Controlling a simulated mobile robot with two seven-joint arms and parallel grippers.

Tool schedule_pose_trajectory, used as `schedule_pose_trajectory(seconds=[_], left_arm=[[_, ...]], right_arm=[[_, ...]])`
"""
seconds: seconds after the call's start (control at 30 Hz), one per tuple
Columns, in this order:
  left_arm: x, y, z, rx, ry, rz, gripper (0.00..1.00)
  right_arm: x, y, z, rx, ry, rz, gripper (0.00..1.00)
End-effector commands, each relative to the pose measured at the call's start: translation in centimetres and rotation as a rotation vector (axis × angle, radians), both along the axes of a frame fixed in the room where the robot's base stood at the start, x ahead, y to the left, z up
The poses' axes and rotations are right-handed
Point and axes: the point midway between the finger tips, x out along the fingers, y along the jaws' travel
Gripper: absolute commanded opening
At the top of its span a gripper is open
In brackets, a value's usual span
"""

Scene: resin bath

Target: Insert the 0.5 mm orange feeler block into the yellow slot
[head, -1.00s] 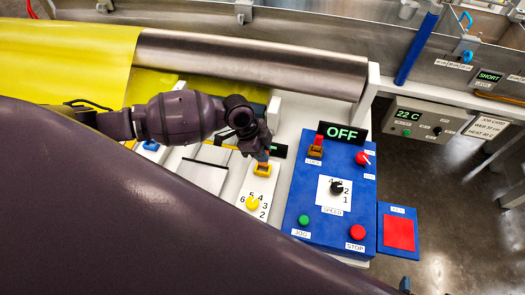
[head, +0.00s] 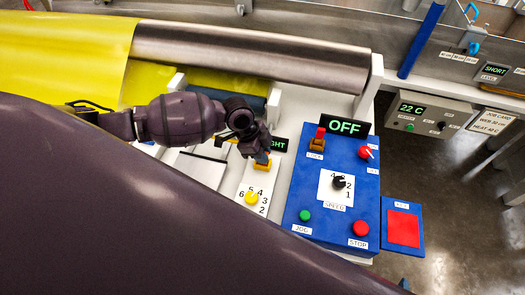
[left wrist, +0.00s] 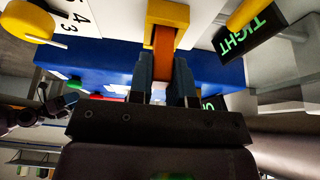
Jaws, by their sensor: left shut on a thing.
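My left gripper (left wrist: 168,80) is shut on the orange feeler block (left wrist: 164,42), which shows between its blue-grey fingers in the left wrist view. The block's far end sits between the walls of the yellow slot (left wrist: 180,12). How deep it reaches is hidden. In the head view my left gripper (head: 262,156) is right over the yellow slot (head: 262,165), and the block is mostly covered by the fingers. A dark tip at the bottom edge (head: 404,284) may be my right gripper; its jaws cannot be made out.
A display beside the slot reads TIGHT (left wrist: 240,35). A yellow knob (head: 251,198) with a number dial is in front of the slot. The blue control panel (head: 300,225), with an OFF display (head: 344,127), is to the right. A metal roller (head: 250,62) lies behind.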

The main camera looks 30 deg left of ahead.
Motion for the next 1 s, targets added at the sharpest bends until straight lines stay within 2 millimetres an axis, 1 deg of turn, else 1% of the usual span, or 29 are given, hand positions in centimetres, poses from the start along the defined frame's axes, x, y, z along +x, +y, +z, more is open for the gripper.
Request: schedule_pose_trajectory(seconds=[0.1,0.37,0.4,0.47,0.5,0.6,0.87,1.0], left_arm=[[-0.01,-0.02,-0.27,0.0,0.0,0.0,0.0],[0.0,-0.01,-0.26,0.0,0.0,0.0,0.0],[0.0,-0.01,-0.26,0.0,0.0,0.0,0.2],[0.0,-0.01,-0.26,0.0,0.0,0.0,0.29],[0.0,-0.01,-0.26,0.0,0.0,0.0,0.35],[0.0,-0.01,-0.26,0.0,0.0,0.0,0.48],[-0.01,0.03,-0.21,0.0,0.0,0.0,0.48],[-0.05,0.41,0.61,0.002,-0.002,-0.001,0.48]], right_arm=[[-0.21,-0.04,-0.37,0.0,0.006,-0.001,0.93],[-0.14,-0.02,-0.3,0.0,0.004,0.0,0.93],[-0.09,-0.02,-0.26,0.0,0.003,0.0,0.93],[0.0,0.01,-0.17,0.0,0.0,0.0,0.93],[0.08,0.01,-0.1,0.0,-0.002,0.0,0.93],[0.32,0.06,0.11,0.0,-0.008,0.002,0.93],[0.78,0.14,0.44,0.0,-0.018,0.004,0.93],[0.75,0.13,0.52,0.0,-0.018,0.004,0.93]])
